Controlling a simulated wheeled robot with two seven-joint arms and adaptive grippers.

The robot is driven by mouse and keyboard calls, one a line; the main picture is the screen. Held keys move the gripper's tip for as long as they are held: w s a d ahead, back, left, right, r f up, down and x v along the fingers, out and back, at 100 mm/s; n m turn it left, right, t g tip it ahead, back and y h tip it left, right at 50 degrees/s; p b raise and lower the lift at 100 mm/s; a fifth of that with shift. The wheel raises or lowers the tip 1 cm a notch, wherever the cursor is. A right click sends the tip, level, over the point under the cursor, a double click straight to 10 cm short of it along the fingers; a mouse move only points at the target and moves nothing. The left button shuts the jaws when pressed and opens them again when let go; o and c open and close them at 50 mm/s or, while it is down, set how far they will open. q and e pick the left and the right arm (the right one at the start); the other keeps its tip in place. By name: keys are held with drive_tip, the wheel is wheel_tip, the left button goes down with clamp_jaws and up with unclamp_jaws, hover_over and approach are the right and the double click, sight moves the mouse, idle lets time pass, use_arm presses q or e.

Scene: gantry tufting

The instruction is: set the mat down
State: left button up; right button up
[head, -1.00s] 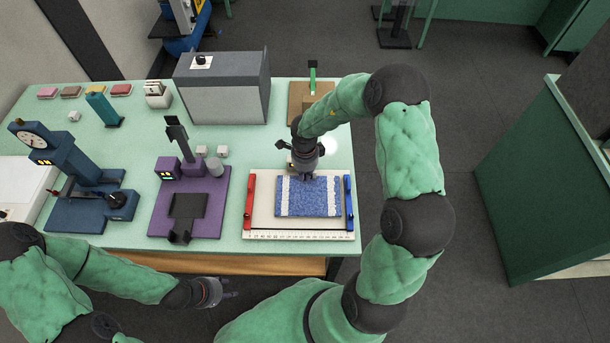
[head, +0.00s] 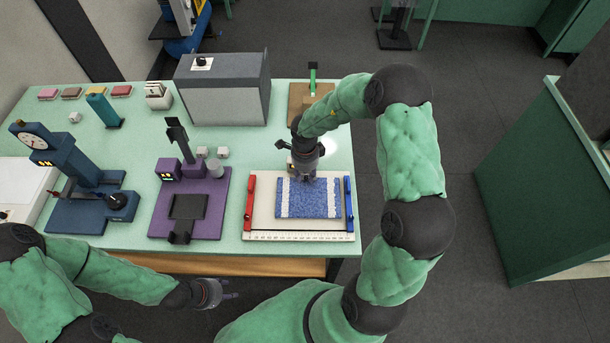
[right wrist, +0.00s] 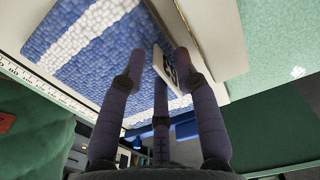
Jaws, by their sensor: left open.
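The blue mat (head: 313,198), with paler strips at its left and right ends, lies level over the cream board (head: 264,216) in the head view. I cannot tell whether it touches the board. My right gripper (head: 303,178) is at the mat's far edge, left of its middle. In the right wrist view its fingers (right wrist: 160,68) close around a small white tag with dark print (right wrist: 170,70) at the mat (right wrist: 90,55). The contact is partly hidden. My left gripper (head: 222,292) is open and empty in front of the table.
A red bar (head: 249,205) and a blue bar (head: 349,205) flank the board, and a ruler strip (head: 298,236) runs along its front. A purple stand (head: 213,218) is to the left, with a blue dial machine (head: 75,180) beyond. A grey box (head: 225,95) stands behind.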

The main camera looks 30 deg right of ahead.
wheel_tip(320, 180, up, 11)
drive_tip(key=p, duration=0.2)
drive_tip(key=shift+p, duration=0.3)
